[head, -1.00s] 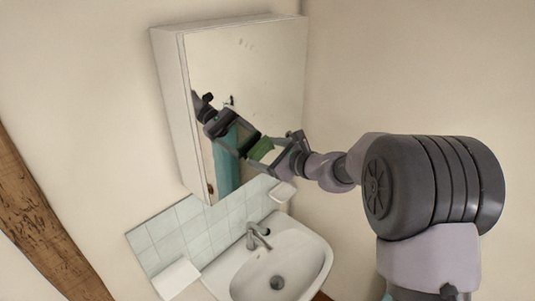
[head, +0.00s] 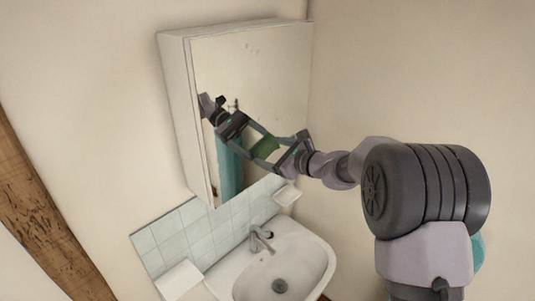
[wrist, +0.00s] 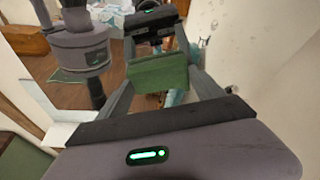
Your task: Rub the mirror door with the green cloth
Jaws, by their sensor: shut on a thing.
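The mirror door (head: 275,75) is the front of a white wall cabinet above a sink. Faint dark specks (head: 251,48) show near its top. My gripper (head: 270,150) reaches in from the right at the door's lower part and is shut on the green cloth (head: 265,148). The cloth is at the glass, where my gripper meets its own reflection; I cannot tell for sure whether it touches. In the wrist view the green cloth (wrist: 158,76) spans between the fingers, with the reflected gripper beyond it. Specks also show on the mirror door (wrist: 238,40) there.
The white sink (head: 318,262) with its tap (head: 260,240) is below the cabinet. A soap dish (head: 286,194) sits on the tiles (head: 205,235) under the door's right side. A wooden beam (head: 35,210) is at left. The wall at right is bare.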

